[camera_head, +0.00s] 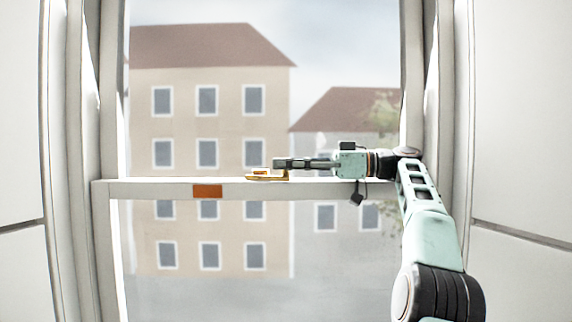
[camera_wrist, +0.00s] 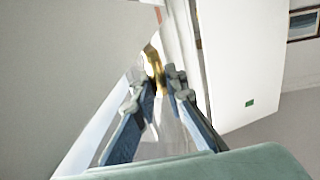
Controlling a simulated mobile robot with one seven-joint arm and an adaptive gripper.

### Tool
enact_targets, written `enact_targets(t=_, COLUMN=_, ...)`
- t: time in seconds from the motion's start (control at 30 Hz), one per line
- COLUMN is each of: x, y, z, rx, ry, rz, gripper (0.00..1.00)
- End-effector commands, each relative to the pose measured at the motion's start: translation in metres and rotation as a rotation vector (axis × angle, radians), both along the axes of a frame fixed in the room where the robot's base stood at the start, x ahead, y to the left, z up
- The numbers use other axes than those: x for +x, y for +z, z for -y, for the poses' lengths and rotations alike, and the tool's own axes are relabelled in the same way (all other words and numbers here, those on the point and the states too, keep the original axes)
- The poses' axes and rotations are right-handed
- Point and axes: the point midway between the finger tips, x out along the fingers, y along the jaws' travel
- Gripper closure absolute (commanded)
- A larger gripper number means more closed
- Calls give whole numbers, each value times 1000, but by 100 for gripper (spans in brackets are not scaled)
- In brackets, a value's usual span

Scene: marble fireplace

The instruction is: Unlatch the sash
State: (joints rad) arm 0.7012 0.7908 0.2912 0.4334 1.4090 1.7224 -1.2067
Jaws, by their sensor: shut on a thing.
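The sash (camera_head: 150,188) is a white window frame whose horizontal rail crosses the opening at mid height. A small brass latch (camera_head: 262,177) sits on top of this rail, near its middle. My gripper (camera_head: 276,164) reaches in from the right, level, with its fingertips at the right part of the latch. In the wrist view the brass latch (camera_wrist: 152,58) shows at and just beyond the fingertips of my gripper (camera_wrist: 156,76). The fingers are shut on the latch, with a narrow gap between them. The fingers partly hide the latch, so its exact angle is unclear.
An orange-brown patch (camera_head: 207,191) is on the front of the rail, left of the latch. White window jambs stand at both sides. A white panel with a small green mark (camera_wrist: 249,103) shows in the wrist view. The rail left of the latch is clear.

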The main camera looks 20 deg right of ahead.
Motion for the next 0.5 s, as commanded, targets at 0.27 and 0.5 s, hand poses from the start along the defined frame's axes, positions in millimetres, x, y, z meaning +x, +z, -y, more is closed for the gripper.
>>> enact_targets(t=0.27, x=0, y=0, z=0, rx=0, ry=0, rz=0, gripper=71)
enact_targets(t=0.5, x=0, y=0, z=0, rx=0, ry=0, rz=0, gripper=71)
